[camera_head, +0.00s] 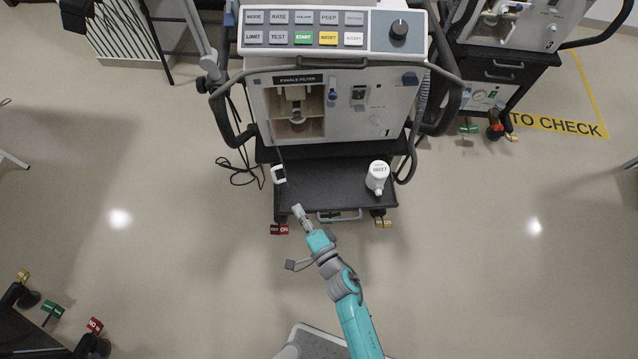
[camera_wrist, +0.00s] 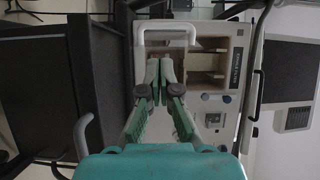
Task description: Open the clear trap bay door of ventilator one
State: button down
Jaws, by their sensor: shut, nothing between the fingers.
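Ventilator one (camera_head: 345,115) stands at the top middle of the head view. A white handle (camera_head: 279,174) stands out in front of the bay's left side. A thin dark line runs to it from the bay's left edge, like a door edge seen end-on; I cannot make out the clear pane. In the wrist view the handle (camera_wrist: 167,38) lies just beyond my fingertips. My gripper (camera_head: 298,210) is shut and empty, apart from the handle, below it in the head view.
A white bottle (camera_head: 377,177) stands on the ventilator's black lower shelf (camera_head: 330,184). Black side rails (camera_head: 225,125) flank the machine, with loose cable on the floor at left. Another ventilator cart (camera_head: 500,65) stands at upper right. The floor beside my arm is clear.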

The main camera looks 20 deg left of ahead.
jog(key=x, duration=1)
jog(key=shift+w+d, duration=0.1)
jog(key=shift+d, duration=0.05)
